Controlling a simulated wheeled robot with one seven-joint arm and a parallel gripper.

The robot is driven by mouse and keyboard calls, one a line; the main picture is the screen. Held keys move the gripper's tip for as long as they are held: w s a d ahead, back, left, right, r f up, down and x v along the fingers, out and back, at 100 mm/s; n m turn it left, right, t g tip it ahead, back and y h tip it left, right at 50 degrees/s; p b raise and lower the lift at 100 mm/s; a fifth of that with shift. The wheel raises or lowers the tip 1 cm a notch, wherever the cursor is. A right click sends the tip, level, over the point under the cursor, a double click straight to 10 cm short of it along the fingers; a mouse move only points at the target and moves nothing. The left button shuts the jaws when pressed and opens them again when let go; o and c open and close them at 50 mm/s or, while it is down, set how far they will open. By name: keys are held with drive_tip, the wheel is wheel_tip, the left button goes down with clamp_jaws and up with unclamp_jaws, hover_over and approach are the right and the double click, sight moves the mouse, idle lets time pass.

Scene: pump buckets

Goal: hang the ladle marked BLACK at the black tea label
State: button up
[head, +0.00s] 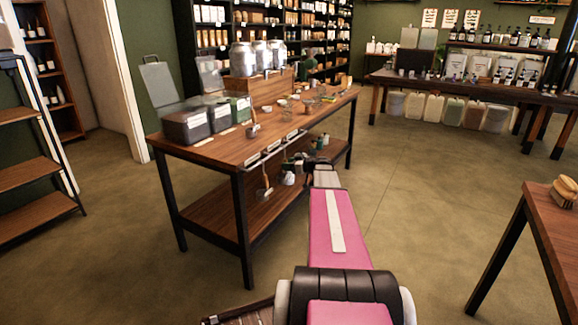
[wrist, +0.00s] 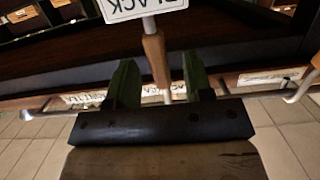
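In the wrist view a white tag reading BLACK (wrist: 143,7) appears upside down at the top edge, on a ladle with a wooden handle (wrist: 156,58). My gripper (wrist: 160,80) has its two green fingers apart, one on either side of the handle. A gap shows at the right finger; I cannot tell whether the left one touches. In the head view my gripper (head: 296,164) is at the table's front edge, small and partly hidden by my arm. White labels (wrist: 270,77) line the edge; I cannot read which is the black tea label.
The wooden table (head: 225,150) has a front rail with another ladle (head: 265,190) hanging left of my gripper. Lidded tea bins (head: 186,126) and jars stand on top. A lower shelf (head: 215,213) lies beneath. Open floor (head: 420,190) extends to the right.

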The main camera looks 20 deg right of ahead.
drive_tip(key=v, duration=1.1)
drive_tip(key=s+a+f+m+g+h, duration=0.1)
drive_tip(key=s+a+f+g, duration=0.15)
drive_tip(key=a, duration=0.45)
drive_tip(key=s+a+f+m+g, duration=0.1)
drive_tip(key=s+a+f+g, duration=0.1)
drive_tip(key=a+f, duration=0.35)
drive_tip(key=s+a+f+m+g+h, duration=0.1)
drive_tip(key=s+a+g, duration=0.2)
drive_tip(key=a, duration=0.5)
drive_tip(key=s+a+f+m+g+h, duration=0.2)
drive_tip(key=s+a+f+h, duration=0.1)
drive_tip(key=s+a, duration=0.3)
drive_tip(key=s+a+f+m+g+h, duration=0.2)
drive_tip(key=s+a, duration=0.4)
drive_tip(key=s, duration=0.3)
drive_tip(key=f+g+h, duration=0.1)
drive_tip(key=h, duration=0.1)
drive_tip(key=shift+m+h, duration=0.3)
drive_tip(key=shift+h, duration=0.1)
